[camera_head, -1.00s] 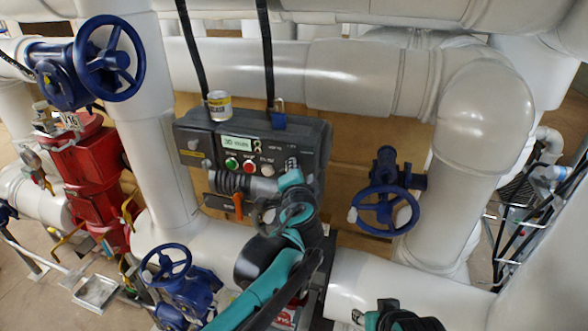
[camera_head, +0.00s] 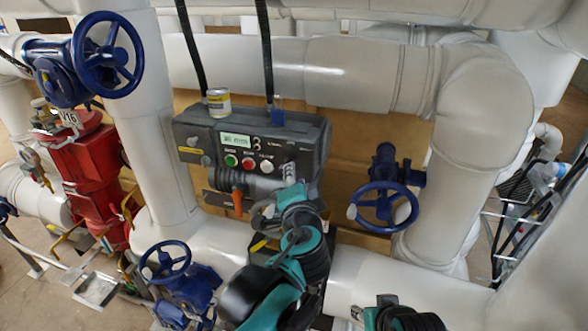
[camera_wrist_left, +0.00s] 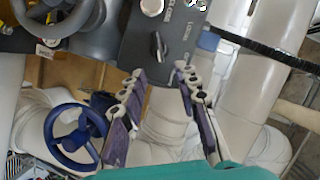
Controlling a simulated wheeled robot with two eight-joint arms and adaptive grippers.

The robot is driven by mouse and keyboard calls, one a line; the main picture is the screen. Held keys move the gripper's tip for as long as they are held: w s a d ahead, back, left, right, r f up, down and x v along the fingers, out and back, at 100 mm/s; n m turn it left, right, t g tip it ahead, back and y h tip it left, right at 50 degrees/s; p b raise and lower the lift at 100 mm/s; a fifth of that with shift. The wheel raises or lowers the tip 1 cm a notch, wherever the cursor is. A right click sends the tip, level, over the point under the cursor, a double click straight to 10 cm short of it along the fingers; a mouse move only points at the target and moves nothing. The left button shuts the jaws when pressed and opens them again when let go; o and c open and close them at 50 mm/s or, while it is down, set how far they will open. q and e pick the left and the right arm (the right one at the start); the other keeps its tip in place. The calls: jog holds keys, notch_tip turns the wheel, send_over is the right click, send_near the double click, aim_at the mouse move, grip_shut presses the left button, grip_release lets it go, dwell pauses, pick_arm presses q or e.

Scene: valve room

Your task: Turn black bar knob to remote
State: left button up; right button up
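The black bar knob (camera_wrist_left: 157,45) sits on the dark control panel, beside a white round button (camera_wrist_left: 152,8), in the left wrist view. Its bar lies roughly along the picture's vertical, slightly tilted. In the head view my left gripper (camera_head: 290,174) covers the knob's place at the panel's right end. In the left wrist view the gripper's two fingers (camera_wrist_left: 160,72) are spread apart with nothing between them. Their tips point toward the knob, which lies just beyond them; contact does not show. Of my right arm, only a piece shows at the head view's bottom edge.
The grey control box (camera_head: 318,138) has a small display and green, red and white buttons. Blue handwheels (camera_head: 383,207) (camera_head: 166,262) flank my arm; white pipes surround the box.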

pick_arm(q)
jog(key=shift+s+r, duration=0.2)
jog(key=shift+s, duration=0.8)
jog(key=shift+s+r, duration=0.15)
jog(key=shift+s, duration=0.8)
jog(key=shift+f, duration=0.1)
jog(key=s+a+f+n+g+y+b, duration=0.1)
jog(key=a+f+n+b, duration=0.1)
jog(key=a+f+b, duration=0.4)
jog(key=s+a+f+n+g+y+b, duration=0.15)
jog(key=a+f, duration=0.25)
jog(key=f, duration=0.4)
jog(key=s+a+f+n+g+h+b, duration=0.1)
jog(key=s+a+f+n+g+b, duration=0.1)
jog(key=f+b, duration=0.4)
jog(key=s+a+f+n+g+h+b, duration=0.1)
jog(key=s+f+b, duration=0.6)
jog(key=f, duration=1)
jog(key=s+a+f+n+g+h+b, duration=0.1)
jog(key=s+a+f+n+g+b, duration=0.2)
jog(key=f, duration=0.9)
jog(key=s+a+n+b, duration=0.1)
jog(key=a+n+b, duration=0.1)
jog(key=a+b, duration=0.1)
jog(key=shift+s+a+f+b, duration=0.15)
jog(key=shift+s+a+b, duration=0.2)
jog(key=shift+s+b, duration=0.05)
jog(key=shift+n, duration=0.25)
